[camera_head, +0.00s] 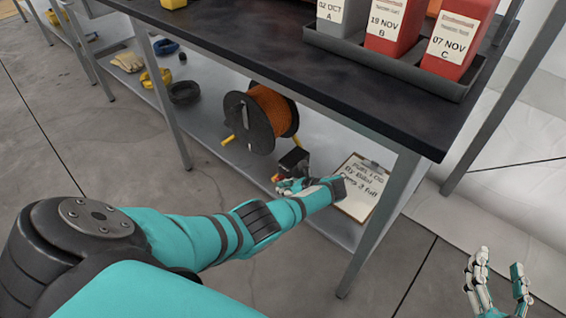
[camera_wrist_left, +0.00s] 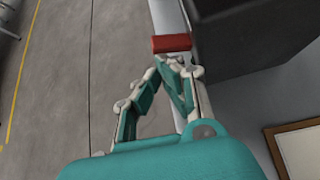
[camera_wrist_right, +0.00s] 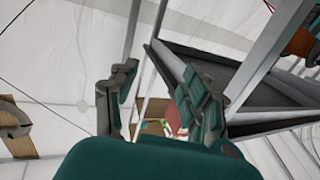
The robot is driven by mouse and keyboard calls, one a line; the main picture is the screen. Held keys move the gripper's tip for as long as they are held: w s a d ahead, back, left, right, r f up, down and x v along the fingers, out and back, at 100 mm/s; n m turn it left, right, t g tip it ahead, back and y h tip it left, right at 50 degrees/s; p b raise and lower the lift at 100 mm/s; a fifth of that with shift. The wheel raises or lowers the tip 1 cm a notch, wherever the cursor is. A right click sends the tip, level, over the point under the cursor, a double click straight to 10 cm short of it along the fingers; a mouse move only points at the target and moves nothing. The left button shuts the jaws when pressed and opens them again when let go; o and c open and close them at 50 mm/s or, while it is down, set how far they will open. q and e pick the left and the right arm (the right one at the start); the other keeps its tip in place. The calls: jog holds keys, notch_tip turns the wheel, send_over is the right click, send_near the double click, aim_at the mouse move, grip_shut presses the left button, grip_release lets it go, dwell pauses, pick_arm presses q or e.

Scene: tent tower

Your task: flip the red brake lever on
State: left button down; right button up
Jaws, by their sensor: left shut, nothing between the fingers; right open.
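The red brake lever (camera_wrist_left: 172,43) shows in the left wrist view as a short red bar beside a dark box (camera_wrist_left: 245,38). In the head view a small red bit of the lever (camera_head: 275,177) shows by the black box (camera_head: 294,161) below the cable reel (camera_head: 262,118). My left gripper (camera_wrist_left: 173,63) is shut and empty, its fingertips just below the red bar in the picture; I cannot tell if they touch it. It also shows in the head view (camera_head: 283,186), at the lower shelf. My right gripper (camera_head: 499,262) is open and empty, far from the lever.
The dark table top (camera_head: 300,55) overhangs the shelf, with a metal leg (camera_head: 385,215) right of my left arm. A clipboard (camera_head: 357,190) lies right of the left gripper. Labelled canisters stand in a tray (camera_head: 385,62) above. Floor is clear around my right gripper.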

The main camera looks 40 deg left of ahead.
pick_arm(q)
jog(key=shift+w+a+r+p, duration=0.1)
jog(key=shift+w+r+p, duration=0.05)
jog(key=shift+r+p, duration=0.25)
pick_arm(e)
jog(key=shift+s+d+f+g+h, duration=0.2)
jog(key=shift+f+g, duration=0.35)
jog(key=shift+f, duration=0.4)
jog(key=shift+s+d+f+g+h, duration=0.1)
jog(key=shift+s+d+f+g, duration=0.1)
jog(key=shift+f+g, duration=0.55)
pick_arm(q)
jog(key=shift+r, duration=0.15)
pick_arm(e)
jog(key=shift+f, duration=0.1)
